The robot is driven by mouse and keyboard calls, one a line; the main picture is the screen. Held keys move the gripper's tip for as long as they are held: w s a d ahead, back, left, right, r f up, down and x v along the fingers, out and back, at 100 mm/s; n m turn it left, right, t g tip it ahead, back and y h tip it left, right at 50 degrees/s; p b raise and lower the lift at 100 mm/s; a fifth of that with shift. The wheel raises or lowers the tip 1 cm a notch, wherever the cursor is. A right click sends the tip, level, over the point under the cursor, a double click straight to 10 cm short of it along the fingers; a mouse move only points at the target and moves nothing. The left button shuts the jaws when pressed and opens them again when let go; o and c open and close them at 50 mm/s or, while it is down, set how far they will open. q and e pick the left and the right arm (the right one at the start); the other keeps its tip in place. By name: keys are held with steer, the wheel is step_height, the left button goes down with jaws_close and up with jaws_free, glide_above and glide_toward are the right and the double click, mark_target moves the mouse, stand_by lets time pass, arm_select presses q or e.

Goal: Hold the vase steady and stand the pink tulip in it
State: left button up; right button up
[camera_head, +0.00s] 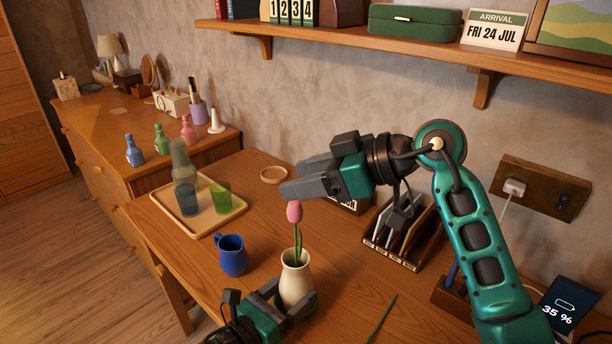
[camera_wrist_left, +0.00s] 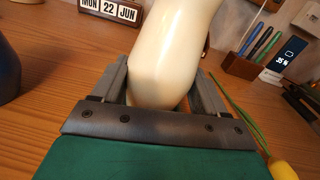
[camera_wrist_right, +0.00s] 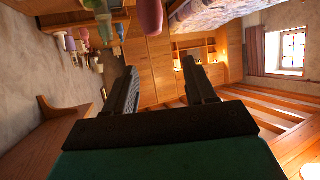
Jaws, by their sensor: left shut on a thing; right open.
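The cream vase (camera_head: 296,284) stands upright on the desk. My left gripper (camera_head: 287,302) is shut on its lower body, with one finger on each side; the vase (camera_wrist_left: 165,65) fills the middle of the left wrist view. The pink tulip (camera_head: 295,212) stands upright with its green stem going down into the vase mouth; the stem's lower end is hidden inside. My right gripper (camera_head: 291,177) is open and empty, just above and behind the bloom. The pink bloom also shows at the top of the right wrist view (camera_wrist_right: 151,16).
A blue mug (camera_head: 232,256) stands left of the vase. A wooden tray (camera_head: 200,226) holds a bottle and a green glass. A yellow flower (camera_wrist_left: 282,170) with a green stem lies right of the vase. A letter rack (camera_head: 405,245) stands behind, under the wall shelf (camera_head: 400,45).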

steer(key=v, duration=1.2)
stand_by(0.6)
arm_select(q)
steer(key=o, duration=1.5)
